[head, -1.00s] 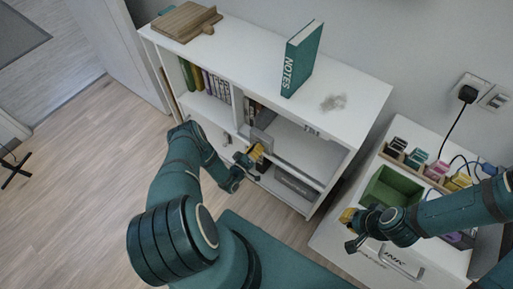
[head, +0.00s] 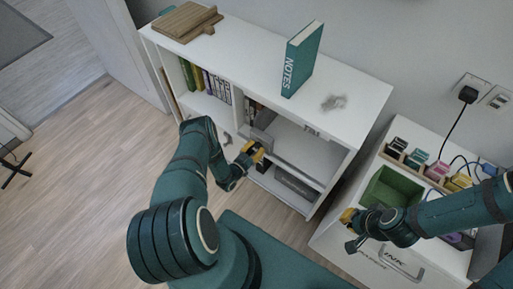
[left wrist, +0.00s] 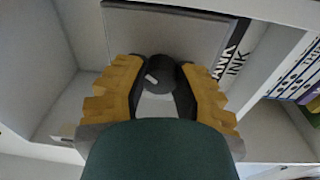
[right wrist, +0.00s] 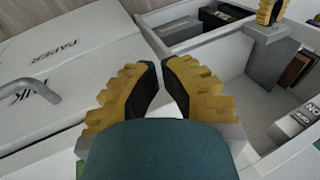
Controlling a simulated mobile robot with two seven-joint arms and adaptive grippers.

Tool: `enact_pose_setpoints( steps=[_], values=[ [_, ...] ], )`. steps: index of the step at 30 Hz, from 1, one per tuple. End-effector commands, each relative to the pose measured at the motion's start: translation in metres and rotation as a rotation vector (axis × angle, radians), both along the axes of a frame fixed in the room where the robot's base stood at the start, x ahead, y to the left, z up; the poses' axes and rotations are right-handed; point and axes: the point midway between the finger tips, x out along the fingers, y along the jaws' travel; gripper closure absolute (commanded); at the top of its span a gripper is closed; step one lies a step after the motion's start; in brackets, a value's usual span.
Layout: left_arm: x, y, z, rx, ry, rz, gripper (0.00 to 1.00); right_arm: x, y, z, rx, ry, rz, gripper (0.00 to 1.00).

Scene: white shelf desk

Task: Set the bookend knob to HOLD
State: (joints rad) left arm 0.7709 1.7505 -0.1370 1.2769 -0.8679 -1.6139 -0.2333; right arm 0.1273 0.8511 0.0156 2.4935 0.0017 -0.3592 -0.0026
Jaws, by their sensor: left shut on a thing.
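The knob (left wrist: 162,74) is black and round with a short white mark on its face, left of the middle in the left wrist view. Behind it is a grey plate (left wrist: 135,32), which seems to be the bookend. My left gripper (left wrist: 161,90) has a finger on each side of the knob and is shut on it. In the head view my left gripper (head: 253,150) is at the front of the shelf's open right bay; its fingers hide the knob there. No HOLD lettering is readable. My right gripper (right wrist: 163,68) is empty, its fingertips nearly together; it also shows in the head view (head: 348,216).
The white shelf (head: 358,90) carries a green NOTES book (head: 301,60) and wooden boards (head: 185,20) on top. Books (head: 205,82) stand in its left bay. A white cabinet at right holds a green tray (head: 388,188) and ink bottles (head: 437,170), close to my right gripper.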

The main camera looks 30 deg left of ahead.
Motion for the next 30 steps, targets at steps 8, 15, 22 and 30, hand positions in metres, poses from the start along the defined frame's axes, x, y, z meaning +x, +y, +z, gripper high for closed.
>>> enact_pose_setpoints(
  steps=[8, 15, 22, 30],
  values=[
    [0.001, 0.000, 0.000, 0.264, -0.018, 0.000, 1.00, 0.000, 0.000, 0.001, 0.000, 0.000, 0.000, 1.00],
    [0.001, 0.001, 0.001, 0.491, -0.037, 0.000, 1.00, 0.000, 0.000, 0.003, 0.000, 0.001, 0.000, 1.00],
    [0.001, 0.001, 0.001, 0.709, -0.053, 0.000, 1.00, -0.001, 0.000, 0.006, 0.000, 0.003, 0.001, 1.00],
    [0.001, 0.001, 0.002, 0.965, -0.075, 0.000, 1.00, -0.002, 0.000, 0.010, 0.001, 0.005, 0.001, 1.00]
  ],
)
